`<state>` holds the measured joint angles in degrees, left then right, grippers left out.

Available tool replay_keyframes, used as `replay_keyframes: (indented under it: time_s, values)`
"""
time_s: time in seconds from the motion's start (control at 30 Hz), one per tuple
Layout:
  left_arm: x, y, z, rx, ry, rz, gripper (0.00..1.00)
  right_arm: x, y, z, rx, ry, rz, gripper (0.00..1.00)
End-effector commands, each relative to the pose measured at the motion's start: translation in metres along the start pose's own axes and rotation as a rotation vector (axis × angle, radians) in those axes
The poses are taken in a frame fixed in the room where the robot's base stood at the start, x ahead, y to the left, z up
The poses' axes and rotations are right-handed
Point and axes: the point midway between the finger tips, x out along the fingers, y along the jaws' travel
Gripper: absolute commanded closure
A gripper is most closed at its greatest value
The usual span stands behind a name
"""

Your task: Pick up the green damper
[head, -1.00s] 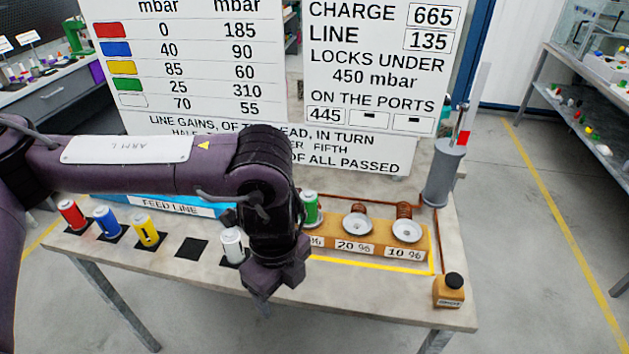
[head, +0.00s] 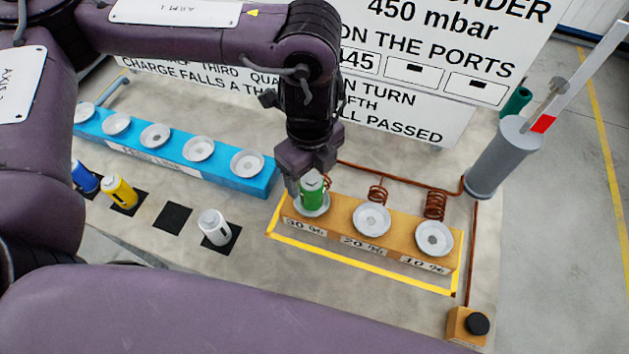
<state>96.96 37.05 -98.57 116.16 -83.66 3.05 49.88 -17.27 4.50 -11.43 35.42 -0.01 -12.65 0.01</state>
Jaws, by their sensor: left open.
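The green damper (head: 312,191) is a small green cylinder with a pale band. It stands upright on the leftmost dish of the orange block (head: 364,229), at the port marked 30 %. My left gripper (head: 308,172) is open right at the damper, its dark jaws at the damper's top and partly hiding it. I cannot tell whether the fingers touch it. My right gripper is not in view.
A blue feed line block (head: 180,151) with several empty dishes lies to the left. White (head: 214,228), yellow (head: 121,193) and blue (head: 84,177) dampers stand in front of it. Copper coils, a grey cylinder (head: 498,160) and a black-knobbed box (head: 467,326) are at right.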

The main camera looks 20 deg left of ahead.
Motion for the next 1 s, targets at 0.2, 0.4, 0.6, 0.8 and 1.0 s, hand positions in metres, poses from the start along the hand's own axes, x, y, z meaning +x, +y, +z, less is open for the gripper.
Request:
replay_keyframes:
  time_s: [0.2,0.4,0.6,0.8,1.0]
  values:
    - [0.021,-0.001,0.001,-0.002,0.003,0.004,0.31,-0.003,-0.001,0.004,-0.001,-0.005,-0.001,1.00]
    - [0.049,-0.004,0.003,-0.003,0.003,0.004,0.31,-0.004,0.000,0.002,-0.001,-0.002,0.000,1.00]
    - [0.061,-0.005,0.004,-0.001,0.001,0.001,0.31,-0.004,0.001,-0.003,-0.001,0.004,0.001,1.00]
    - [0.061,-0.005,0.004,-0.001,0.000,0.000,0.31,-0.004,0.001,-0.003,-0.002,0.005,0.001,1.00]
    - [0.061,-0.005,0.004,-0.001,0.000,0.000,0.56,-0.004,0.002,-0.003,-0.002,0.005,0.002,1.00]
